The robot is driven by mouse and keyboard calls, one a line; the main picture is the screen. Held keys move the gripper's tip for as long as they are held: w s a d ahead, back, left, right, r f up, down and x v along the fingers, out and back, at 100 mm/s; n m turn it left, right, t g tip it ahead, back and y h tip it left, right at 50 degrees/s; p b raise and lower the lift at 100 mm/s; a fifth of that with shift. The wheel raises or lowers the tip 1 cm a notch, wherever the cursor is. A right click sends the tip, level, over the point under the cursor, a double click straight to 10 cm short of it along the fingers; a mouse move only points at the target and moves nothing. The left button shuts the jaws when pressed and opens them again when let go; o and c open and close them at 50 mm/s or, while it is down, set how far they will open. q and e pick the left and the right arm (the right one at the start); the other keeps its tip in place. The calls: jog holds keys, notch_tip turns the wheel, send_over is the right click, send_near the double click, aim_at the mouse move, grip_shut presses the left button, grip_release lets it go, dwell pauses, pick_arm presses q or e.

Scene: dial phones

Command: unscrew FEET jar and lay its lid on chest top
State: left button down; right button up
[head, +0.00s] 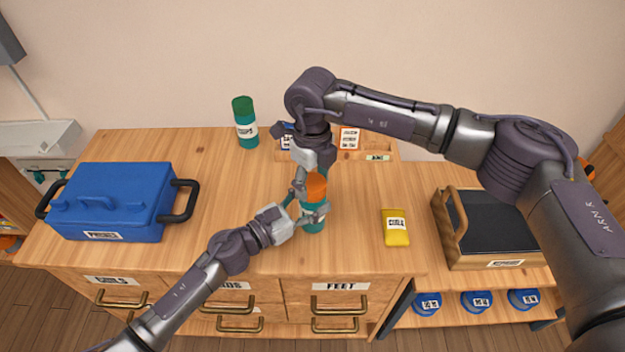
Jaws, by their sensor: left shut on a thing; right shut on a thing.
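A teal jar (313,224) with an orange lid (317,186) stands upright on the wooden chest top (215,215), near its front middle. Its label is hidden, so I cannot read whether it says FEET. My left gripper (305,218) is shut on the teal body from the front left. My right gripper (306,189) comes down from above and is shut at the orange lid. The lid sits on or right above the jar; the fingers hide the seam, so I cannot tell how loose it is.
A blue toolbox (112,200) stands at the left. A teal jar with a green lid (244,120) stands at the back. A yellow packet (396,228) lies right of the jar. A wooden organiser (378,148) is behind. Bare chest top lies between toolbox and jar.

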jog(key=n, duration=0.9)
jog(key=shift+n, duration=0.4)
jog(key=n, duration=0.4)
jog(key=shift+n, duration=0.4)
jog(key=n, duration=0.5)
jog(key=shift+n, duration=0.3)
jog(key=shift+r, duration=0.25)
jog(key=shift+r, duration=0.9)
